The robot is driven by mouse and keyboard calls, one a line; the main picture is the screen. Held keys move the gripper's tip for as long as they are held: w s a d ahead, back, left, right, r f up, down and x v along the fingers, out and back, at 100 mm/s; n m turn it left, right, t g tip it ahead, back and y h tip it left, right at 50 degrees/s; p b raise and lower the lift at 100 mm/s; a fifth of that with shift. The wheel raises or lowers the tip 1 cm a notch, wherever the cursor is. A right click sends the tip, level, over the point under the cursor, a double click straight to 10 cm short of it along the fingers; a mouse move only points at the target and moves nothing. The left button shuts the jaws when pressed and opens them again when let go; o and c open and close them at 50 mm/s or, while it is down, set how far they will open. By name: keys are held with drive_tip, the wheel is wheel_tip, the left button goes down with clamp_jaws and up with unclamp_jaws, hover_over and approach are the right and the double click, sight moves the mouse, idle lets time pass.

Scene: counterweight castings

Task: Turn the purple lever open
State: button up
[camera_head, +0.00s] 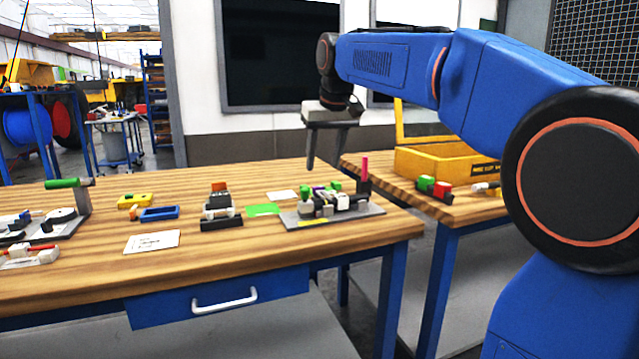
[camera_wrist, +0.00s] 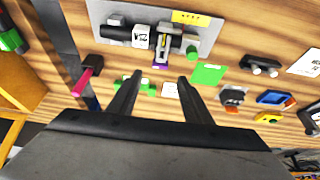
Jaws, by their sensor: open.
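A small purple part (camera_wrist: 160,66), which looks like the lever, sits at the edge of a grey plate with fittings (camera_wrist: 207,42). In the wrist view it shows just beyond the gap between my fingertips. In the head view the plate (camera_head: 372,212) lies at the table's right end, and only a bit of purple (camera_head: 318,188) shows among its fittings. My gripper (camera_head: 325,165) is open and empty above and behind the plate, pointing down; both fingers also show in the wrist view (camera_wrist: 160,78). I cannot tell the lever's angle.
A magenta upright handle (camera_head: 365,167) on a dark base stands beside the plate; it also shows in the wrist view (camera_wrist: 82,82). Green parts (camera_wrist: 148,88) lie near the fingers. A green card (camera_head: 262,210) and dark blocks (camera_head: 221,223) lie left. A yellow box (camera_head: 440,165) stands on the right table.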

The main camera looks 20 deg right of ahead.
sight(319, 187)
drive_tip(key=x, duration=0.8)
drive_tip(key=shift+c, duration=0.3)
drive_tip(key=c, duration=1)
